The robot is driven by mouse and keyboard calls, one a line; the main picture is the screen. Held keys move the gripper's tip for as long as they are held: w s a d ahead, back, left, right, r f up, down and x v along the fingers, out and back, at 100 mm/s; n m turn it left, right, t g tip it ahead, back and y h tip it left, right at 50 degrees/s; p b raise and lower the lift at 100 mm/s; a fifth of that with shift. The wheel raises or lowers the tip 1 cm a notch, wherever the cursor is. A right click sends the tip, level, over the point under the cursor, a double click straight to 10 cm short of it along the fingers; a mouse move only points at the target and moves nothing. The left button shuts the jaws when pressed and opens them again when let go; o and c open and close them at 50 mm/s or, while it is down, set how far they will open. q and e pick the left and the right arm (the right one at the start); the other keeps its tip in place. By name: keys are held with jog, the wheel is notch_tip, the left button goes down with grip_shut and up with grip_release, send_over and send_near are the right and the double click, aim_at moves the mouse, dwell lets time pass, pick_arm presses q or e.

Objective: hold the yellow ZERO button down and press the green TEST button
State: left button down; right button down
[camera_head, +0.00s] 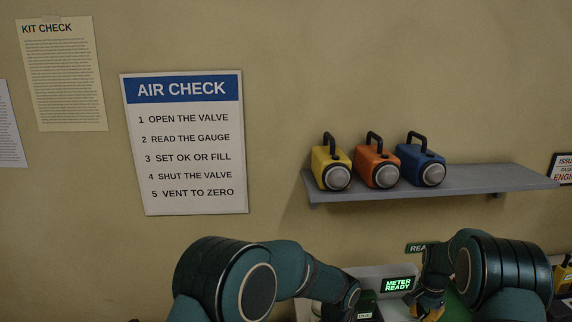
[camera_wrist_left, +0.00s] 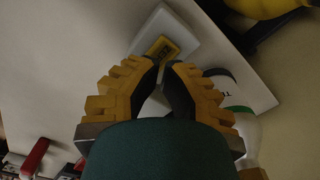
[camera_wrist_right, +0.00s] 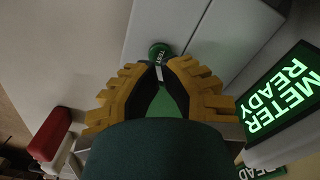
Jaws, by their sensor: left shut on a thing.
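The yellow ZERO button (camera_wrist_left: 162,47) sits on a pale box in the left wrist view. My left gripper (camera_wrist_left: 163,66) is shut at its near edge; the fingertips hide the exact contact. The left gripper is hidden in the head view. The round green TEST button (camera_wrist_right: 158,53) stands on a grey panel in the right wrist view. My right gripper (camera_wrist_right: 160,70) has its fingertips close together right at the TEST button, overlapping its near side; I cannot tell whether they touch it. In the head view the right gripper (camera_head: 430,306) is beside the meter.
The lit display (camera_head: 398,284) reads METER READY. A grey wall shelf (camera_head: 470,182) holds yellow, orange and blue lamps. A red and white object (camera_wrist_right: 50,135) lies left in the right wrist view. My forearms cover much of the console.

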pick_arm(q)
jog(key=shift+f, duration=1.7)
dwell(1.5)
pick_arm(e)
jog(key=shift+f, duration=1.65)
dwell(0.9)
dwell(0.3)
jog(key=shift+r, duration=3.55)
